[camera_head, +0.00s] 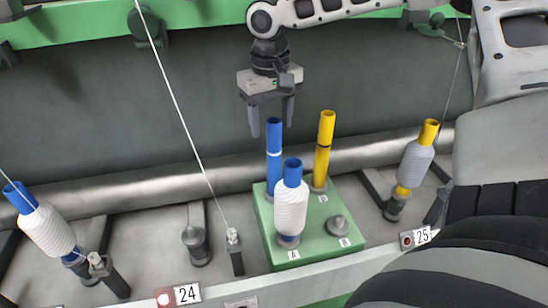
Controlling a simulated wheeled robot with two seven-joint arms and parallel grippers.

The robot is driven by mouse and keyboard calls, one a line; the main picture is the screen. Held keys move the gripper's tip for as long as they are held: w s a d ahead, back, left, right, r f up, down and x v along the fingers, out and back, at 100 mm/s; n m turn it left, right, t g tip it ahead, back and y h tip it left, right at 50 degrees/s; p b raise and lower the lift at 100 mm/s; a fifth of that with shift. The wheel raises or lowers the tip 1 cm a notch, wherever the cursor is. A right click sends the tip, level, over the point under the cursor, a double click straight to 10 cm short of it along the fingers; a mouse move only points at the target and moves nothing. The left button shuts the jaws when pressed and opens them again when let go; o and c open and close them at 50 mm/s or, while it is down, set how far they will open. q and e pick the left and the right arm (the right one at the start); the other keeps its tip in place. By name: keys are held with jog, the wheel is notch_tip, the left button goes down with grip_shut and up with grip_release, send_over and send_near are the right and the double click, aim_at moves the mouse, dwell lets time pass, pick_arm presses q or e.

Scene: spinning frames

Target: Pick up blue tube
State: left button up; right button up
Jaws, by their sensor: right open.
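A bare blue tube (274,147) stands upright at the back left of a green block (263,215). Another blue tube wound with white yarn (291,206) stands in front on the same block, by the label A. A second yarn-wound blue tube (47,229) leans on a spindle at the far left. My left gripper is not in view.
A bare yellow tube (324,145) stands beside the blue one on the block, with an empty peg (338,226) in front. A yellow tube with grey yarn (415,163) sits on a spindle at the right. An empty spindle (196,240) is left of the block. Threads hang across the frame.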

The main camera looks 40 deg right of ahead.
aim_at(273, 139)
jog(key=f, duration=0.5)
jog(key=shift+d+f, duration=0.15)
jog(key=shift+d, duration=0.1)
grip_shut()
